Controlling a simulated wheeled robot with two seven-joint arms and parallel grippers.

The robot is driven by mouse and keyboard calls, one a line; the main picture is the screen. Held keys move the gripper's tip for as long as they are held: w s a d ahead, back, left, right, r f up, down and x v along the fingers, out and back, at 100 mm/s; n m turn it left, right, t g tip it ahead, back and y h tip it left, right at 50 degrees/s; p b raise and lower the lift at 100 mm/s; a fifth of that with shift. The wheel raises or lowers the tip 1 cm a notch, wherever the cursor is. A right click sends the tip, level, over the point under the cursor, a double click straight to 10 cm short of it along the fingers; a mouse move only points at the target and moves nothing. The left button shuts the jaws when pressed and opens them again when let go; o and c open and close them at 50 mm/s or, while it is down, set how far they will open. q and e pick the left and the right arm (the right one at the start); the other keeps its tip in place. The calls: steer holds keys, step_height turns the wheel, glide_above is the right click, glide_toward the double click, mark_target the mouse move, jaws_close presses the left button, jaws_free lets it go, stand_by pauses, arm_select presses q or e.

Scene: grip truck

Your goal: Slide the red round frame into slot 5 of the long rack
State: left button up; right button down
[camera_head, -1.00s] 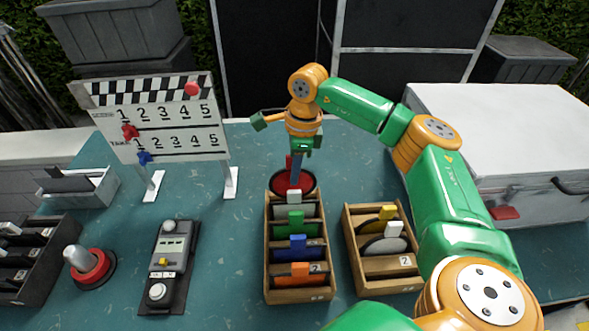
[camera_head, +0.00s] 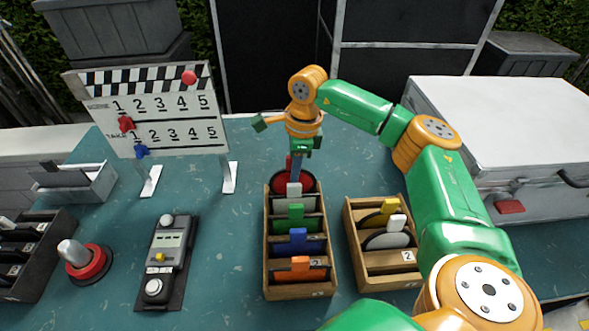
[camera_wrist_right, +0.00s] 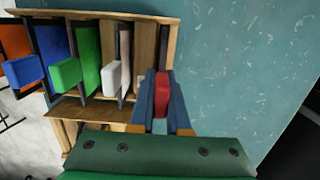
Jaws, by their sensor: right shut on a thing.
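The red round frame (camera_head: 308,182) is at the far end of the long wooden rack (camera_head: 269,245). My right gripper (camera_head: 297,166) is shut on its red tab (camera_wrist_right: 162,95), which shows between the fingertips in the right wrist view. The disc's lower part is hidden behind the rack's contents, so I cannot tell how deep it sits in the end slot. Nearer slots hold frames with white (camera_head: 294,190), green (camera_head: 296,212), blue (camera_head: 298,237) and orange (camera_head: 300,264) tabs. My left gripper is not in view.
A shorter wooden rack (camera_head: 350,232) with yellow and white frames stands to the right. A button panel (camera_head: 165,262), a red-based knob (camera_head: 87,265) and a scene board (camera_head: 155,120) are to the left. A grey case (camera_head: 520,130) is at right.

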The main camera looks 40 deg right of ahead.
steer(key=shift+f+b, duration=1)
steer(key=shift+f, duration=0.45)
steer(key=c, duration=0.8)
jaws_free()
steer(key=r, duration=0.4)
steer(key=r+b, duration=0.1)
steer(key=r, duration=0.1)
steer(key=shift+s+d+r, duration=0.1)
steer(key=shift+s+d, duration=0.05)
steer(key=shift+d, duration=0.1)
steer(key=shift+r, duration=0.45)
steer(key=shift+d, duration=0.1)
